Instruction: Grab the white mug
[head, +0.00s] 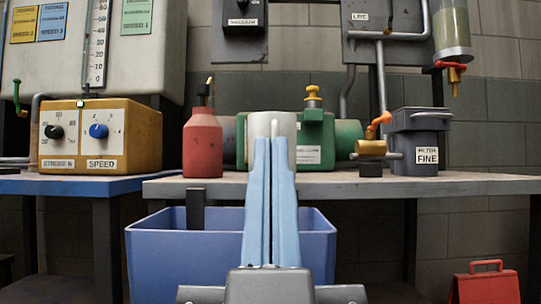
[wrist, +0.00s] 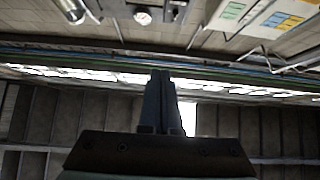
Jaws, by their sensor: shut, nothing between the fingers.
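A white mug (head: 286,124) stands upright on the grey workbench (head: 370,184) in the head view, in front of the green machine. Its lower part is hidden behind my fingers. My gripper (head: 269,142) has long pale blue fingers, shut together with nothing between them. The fingers point up and overlap the mug in the picture; the gap in depth is hard to judge. My gripper (wrist: 160,76) also shows shut in the wrist view, where the mug is not seen.
A red bottle (head: 202,142) stands left of the mug, a green machine (head: 316,150) behind it. A brass valve (head: 371,148) and grey filter bin (head: 420,140) stand to the right. A blue crate (head: 180,250) is below the bench. A yellow control box (head: 105,140) sits left.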

